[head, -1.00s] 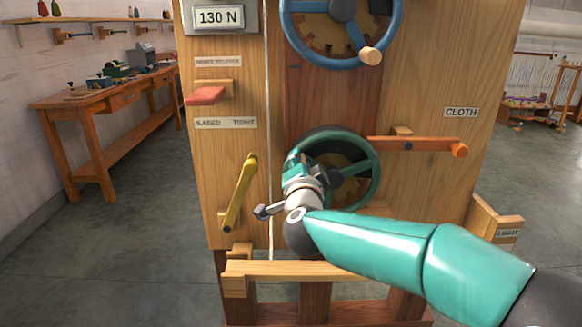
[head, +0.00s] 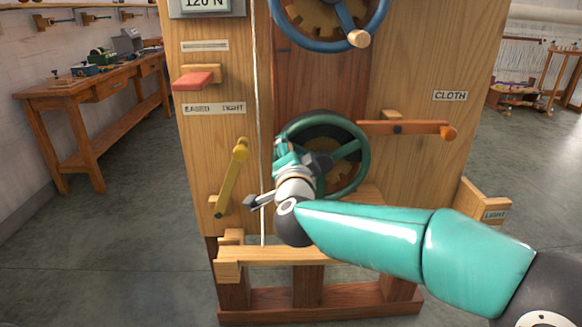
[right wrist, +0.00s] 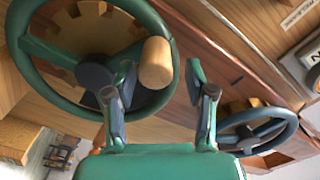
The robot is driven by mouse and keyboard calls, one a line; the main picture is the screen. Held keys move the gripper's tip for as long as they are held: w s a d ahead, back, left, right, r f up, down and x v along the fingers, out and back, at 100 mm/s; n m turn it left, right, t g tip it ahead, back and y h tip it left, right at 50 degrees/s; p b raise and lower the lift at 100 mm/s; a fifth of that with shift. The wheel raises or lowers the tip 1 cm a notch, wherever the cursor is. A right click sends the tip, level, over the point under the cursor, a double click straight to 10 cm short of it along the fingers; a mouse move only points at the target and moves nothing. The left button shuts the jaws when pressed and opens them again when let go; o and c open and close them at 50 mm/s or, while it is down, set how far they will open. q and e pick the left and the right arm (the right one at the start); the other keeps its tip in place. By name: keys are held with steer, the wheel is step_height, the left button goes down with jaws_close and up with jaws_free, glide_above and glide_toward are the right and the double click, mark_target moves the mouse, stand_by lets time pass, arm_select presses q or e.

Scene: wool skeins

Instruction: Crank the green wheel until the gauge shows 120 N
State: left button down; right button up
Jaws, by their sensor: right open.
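The green wheel (head: 361,152) is mounted on the wooden panel, with its left part hidden behind my right gripper (head: 290,160). In the right wrist view the green wheel (right wrist: 28,62) fills the upper left, and its wooden crank knob (right wrist: 156,63) stands near the fingertips. My right gripper (right wrist: 165,85) is open, with the knob by its left finger; I cannot tell whether they touch. The gauge (head: 207,5) is cut by the top edge of the head view and reads 120 N. My left gripper is not in view.
A blue wheel (head: 384,22) with a knob sits above the green one. A yellow lever (head: 231,178), a red paddle (head: 193,81) and an orange lever (head: 408,128) stick out from the panel. A white cord (head: 261,130) hangs left of the wheels. A workbench (head: 95,90) stands far left.

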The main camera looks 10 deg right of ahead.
steer(key=s+a, duration=0.1)
steer(key=s, duration=0.9)
steer(key=shift+a, duration=0.25)
steer(key=shift+c, duration=0.2)
